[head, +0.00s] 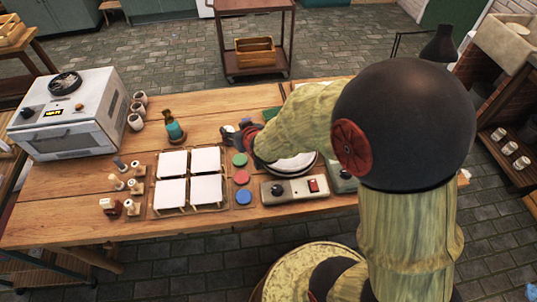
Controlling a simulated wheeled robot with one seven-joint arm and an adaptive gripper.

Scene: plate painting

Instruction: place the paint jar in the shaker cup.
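A column of round coloured pieces, green (239,159), red (242,177) and blue (243,197), sits on the table right of the white square tiles. They look like paint jars seen from above, but I cannot be sure. I cannot pick out the shaker cup with certainty; my arm hides part of the table's right side. My gripper (230,135) is dark and low over the table, just beyond the green piece and right of the teal bottle. Its fingers are small in view, and I cannot tell whether they hold anything.
The wooden table (60,205) carries a white oven (75,125), several small cups (137,110), a teal bottle (175,130), white tiles (172,163), stamps (132,187) and a control box (290,191) with a red switch. A round white plate (305,163) lies partly behind my arm.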

